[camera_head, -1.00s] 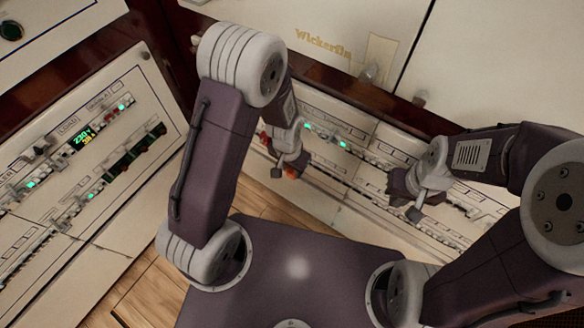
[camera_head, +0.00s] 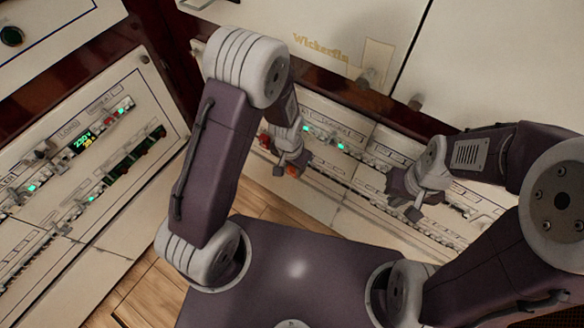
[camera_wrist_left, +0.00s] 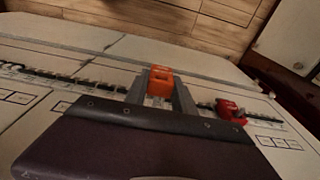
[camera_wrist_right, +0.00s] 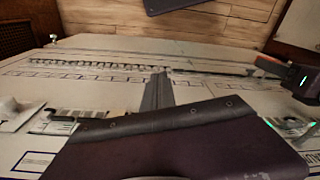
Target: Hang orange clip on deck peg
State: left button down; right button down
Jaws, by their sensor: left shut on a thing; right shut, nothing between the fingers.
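The orange clip (camera_wrist_left: 160,83) is held between the two fingers of my left gripper (camera_wrist_left: 160,90) in the left wrist view. In the head view the clip (camera_head: 293,170) shows as a small orange spot at the tip of my left gripper (camera_head: 285,165), in front of the breaker panel. My right gripper (camera_head: 414,212) is shut and empty over the right part of the panel. Its closed fingers (camera_wrist_right: 158,90) also show in the right wrist view. I cannot make out the deck peg for certain.
A red clip-like part (camera_wrist_left: 230,110) sits on the panel beside my left gripper. Breaker rows (camera_wrist_right: 90,65) run along the panel (camera_head: 340,205). A second panel (camera_head: 100,215) with breakers and a green display stands at left. Wooden floor (camera_head: 155,290) lies between them.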

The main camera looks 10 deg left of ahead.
pick_arm(q)
jog(key=shift+w+d+p, duration=0.3)
jog(key=shift+w+p, duration=0.05)
jog(key=shift+w, duration=0.45)
jog(key=shift+w+d, duration=0.1)
jog(key=shift+w, duration=0.2)
jog(key=c, duration=1)
grip_release()
jog(key=shift+o, duration=0.2)
jog(key=shift+s, duration=0.1)
